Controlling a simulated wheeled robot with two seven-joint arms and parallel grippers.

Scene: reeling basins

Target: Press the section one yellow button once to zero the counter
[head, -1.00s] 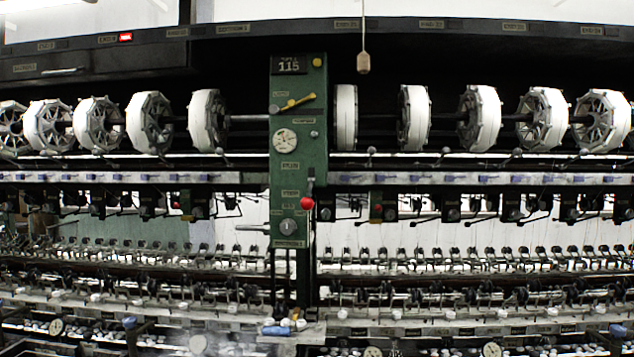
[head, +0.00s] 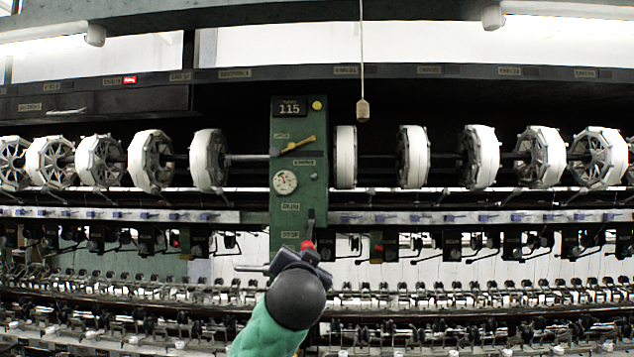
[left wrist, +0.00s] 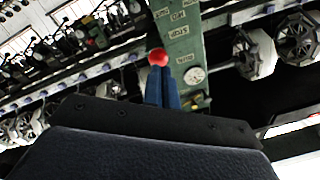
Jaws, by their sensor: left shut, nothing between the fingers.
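The yellow button (head: 317,105) is a small round disc at the top right of the green panel (head: 315,205), beside a black plate (head: 289,109) reading 115. My left gripper (head: 307,256) is low in front of the panel, well below the button, with its wrist hiding the panel's lower part. In the left wrist view its blue fingers (left wrist: 161,76) are together and empty, pointing at the red ball knob (left wrist: 158,57). I cannot tell whether they touch it. The button does not show there. My right gripper is not in view.
A yellow lever (head: 298,144) and a white dial (head: 285,182) sit on the panel between gripper and button. A wooden pull (head: 362,110) hangs on a cord to the right. White reels (head: 346,157) flank the panel.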

